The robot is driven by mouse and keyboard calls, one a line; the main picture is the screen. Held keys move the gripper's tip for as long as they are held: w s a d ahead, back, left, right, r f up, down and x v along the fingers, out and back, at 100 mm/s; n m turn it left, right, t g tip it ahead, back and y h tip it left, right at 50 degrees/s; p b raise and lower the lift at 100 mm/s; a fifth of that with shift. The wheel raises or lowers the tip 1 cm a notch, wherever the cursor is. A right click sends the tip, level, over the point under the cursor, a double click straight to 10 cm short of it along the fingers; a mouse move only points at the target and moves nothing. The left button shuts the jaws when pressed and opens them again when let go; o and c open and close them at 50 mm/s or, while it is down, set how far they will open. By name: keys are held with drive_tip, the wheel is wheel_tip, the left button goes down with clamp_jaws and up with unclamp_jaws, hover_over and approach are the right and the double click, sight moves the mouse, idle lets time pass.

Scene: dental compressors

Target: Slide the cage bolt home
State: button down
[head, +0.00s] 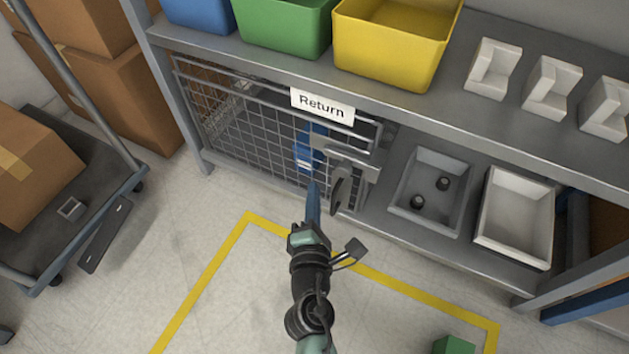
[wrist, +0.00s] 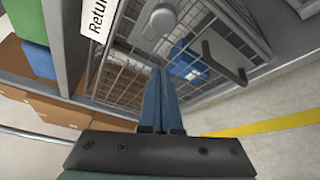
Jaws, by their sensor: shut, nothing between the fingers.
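The wire cage (head: 245,125) sits under the shelf behind a "Return" label (head: 322,105). Pale grey bolt hardware (head: 350,160) shows at the right part of its front. In the wrist view a grey plate with a round knob (wrist: 162,19), which looks like the bolt, is at the top, beyond my fingertips. A dark bar handle (wrist: 220,62) is to the right of my fingers. My gripper (head: 313,185) has its blue fingers shut and empty, pointing at the cage front; they also show in the wrist view (wrist: 160,72). Whether they touch the mesh, and how far the bolt is in, I cannot tell.
A blue item (head: 304,150) is inside the cage. Grey (head: 432,190) and white (head: 515,218) trays stand right of it on the lower shelf. Blue, green and yellow bins (head: 390,45) stand above. A loaded cart (head: 75,200) is at left.

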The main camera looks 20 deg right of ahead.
drive_tip(key=f+v, duration=0.1)
drive_tip(key=v, duration=0.5)
drive_tip(key=shift+r, duration=0.5)
drive_tip(key=shift+s, duration=0.1)
drive_tip(key=w+a+r+m+t+p, duration=0.1)
drive_tip(key=w+r+m+t+p, duration=0.2)
drive_tip(key=r, duration=1.2)
drive_tip(key=w+a+r+m+t+p, duration=0.1)
drive_tip(key=w+r+m+p, duration=0.35)
drive_tip(key=r, duration=1.15)
drive_tip(key=w+r+m+t+p, duration=0.15)
drive_tip(key=r+m+p, duration=0.4)
drive_tip(key=r, duration=0.95)
drive_tip(key=s+a+r+m+t+y+p, duration=0.2)
drive_tip(key=s+a+r+p, duration=0.15)
drive_tip(key=r, duration=0.85)
drive_tip(key=s+a+r+m+t+y+p, duration=0.1)
drive_tip(key=s+a+r+t+y+p, duration=0.25)
drive_tip(key=r, duration=0.75)
drive_tip(key=s+a+r+m+t+y+p, duration=0.2)
drive_tip(key=s+a+r+p, duration=0.15)
drive_tip(key=r, duration=0.85)
wheel_tip(320, 180, up, 37)
drive_tip(key=p, duration=3.7)
drive_tip(key=shift+a+r, duration=0.2)
drive_tip(key=shift+a, duration=0.15)
drive_tip(key=shift+w, duration=0.1)
